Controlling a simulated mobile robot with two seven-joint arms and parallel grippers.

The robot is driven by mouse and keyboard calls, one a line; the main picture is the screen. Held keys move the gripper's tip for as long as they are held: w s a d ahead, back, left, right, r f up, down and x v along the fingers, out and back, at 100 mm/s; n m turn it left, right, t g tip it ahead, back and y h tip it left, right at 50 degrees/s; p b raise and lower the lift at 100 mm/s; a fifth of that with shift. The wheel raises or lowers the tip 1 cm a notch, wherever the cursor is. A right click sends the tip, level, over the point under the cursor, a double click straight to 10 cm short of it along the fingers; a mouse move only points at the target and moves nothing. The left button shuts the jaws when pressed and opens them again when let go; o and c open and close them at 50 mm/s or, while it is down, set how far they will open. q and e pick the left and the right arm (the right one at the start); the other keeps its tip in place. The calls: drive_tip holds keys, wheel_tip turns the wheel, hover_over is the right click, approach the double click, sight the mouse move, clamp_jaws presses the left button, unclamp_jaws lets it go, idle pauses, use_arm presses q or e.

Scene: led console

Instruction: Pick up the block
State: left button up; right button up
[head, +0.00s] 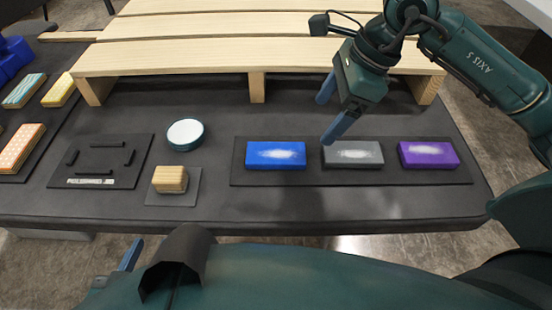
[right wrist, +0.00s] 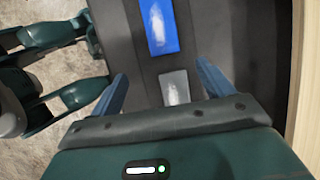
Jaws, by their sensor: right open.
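A small wooden block (head: 170,180) sits on a small grey pad (head: 186,200) left of centre. A blue block (head: 276,155), a grey block (head: 352,154) and a purple block (head: 428,154), each with a whitish smear on top, lie in a row on a dark mat (head: 310,178). My right gripper (head: 331,110) is open and empty, above and behind the grey block. In the right wrist view, the grey block (right wrist: 174,88) shows between its fingertips (right wrist: 162,78), and the blue block (right wrist: 157,26) lies beyond. My left gripper (head: 130,255) is partly visible at the front edge; its jaw opening is unclear.
A white-topped round dish (head: 185,134) stands behind the wooden block. A dark panel (head: 101,160) with black bars lies left. Several coloured blocks, including an orange one (head: 21,149), are at the far left. A slatted wooden pallet (head: 257,58) stands across the back.

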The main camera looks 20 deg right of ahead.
hover_over(301, 153)
drive_tip(key=s+d, duration=0.1)
wheel_tip(301, 153, down, 6)
drive_tip(key=shift+s+d+r+b, duration=0.1)
drive_tip(key=shift+d+r+b, duration=0.05)
drive_tip(key=shift+b, duration=0.15)
drive_tip(key=f, duration=0.2)
drive_tip(key=w+f, duration=0.1)
drive_tip(key=f, duration=0.1)
drive_tip(key=shift+a+f, duration=0.35)
drive_tip(key=shift+f, duration=0.25)
drive_tip(key=shift+c, duration=0.6)
drive_tip(key=c, duration=1)
